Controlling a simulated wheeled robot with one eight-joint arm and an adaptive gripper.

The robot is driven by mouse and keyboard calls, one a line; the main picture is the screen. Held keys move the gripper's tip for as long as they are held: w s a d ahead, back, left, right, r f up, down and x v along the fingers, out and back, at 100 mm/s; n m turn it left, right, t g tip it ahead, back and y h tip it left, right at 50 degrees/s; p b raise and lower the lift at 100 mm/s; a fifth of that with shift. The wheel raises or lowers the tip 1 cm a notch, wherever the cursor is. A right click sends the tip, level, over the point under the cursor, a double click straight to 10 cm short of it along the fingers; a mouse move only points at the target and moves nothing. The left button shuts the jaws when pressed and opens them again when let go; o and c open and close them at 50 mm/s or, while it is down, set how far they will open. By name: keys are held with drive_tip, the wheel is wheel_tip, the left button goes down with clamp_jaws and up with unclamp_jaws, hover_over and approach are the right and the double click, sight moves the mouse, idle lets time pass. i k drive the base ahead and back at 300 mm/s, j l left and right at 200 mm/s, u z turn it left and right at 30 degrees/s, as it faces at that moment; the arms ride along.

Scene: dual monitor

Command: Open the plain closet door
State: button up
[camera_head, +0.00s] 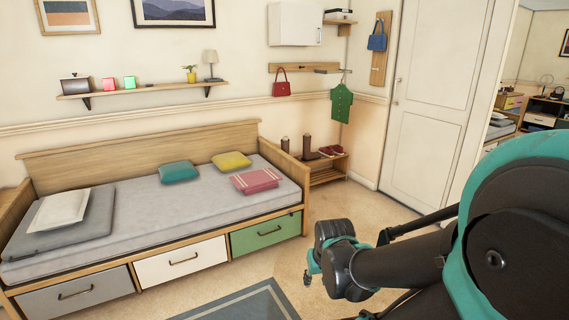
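A plain white panelled door (425,125) stands at the right, behind and left of my arm. It appears shut, with a small metal handle (397,88) near its left edge. A tall panel to its right, apparently a mirror (548,105), shows furniture, and my arm covers its lower part. My gripper (309,272) is low in front of the door, over the carpet and right of the bed. It is well apart from the door and handle. Its fingertips are small and partly hidden by the wrist, so its opening is unclear.
A daybed (140,215) with drawers fills the left. A low shoe rack (328,176) with boots and shoes stands between bed and door. A dark-bordered rug (240,305) lies in front. Carpet (360,215) before the door is clear.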

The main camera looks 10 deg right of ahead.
sight(442, 44)
drive_tip(key=i+l+z, duration=0.15)
drive_tip(key=i+z, duration=0.15)
drive_tip(key=i, duration=0.45)
drive_tip(key=i+z, duration=0.25)
drive_tip(key=i, duration=0.5)
drive_tip(key=i+j+z, duration=0.15)
drive_tip(key=i+z, duration=0.15)
drive_tip(key=i, duration=0.45)
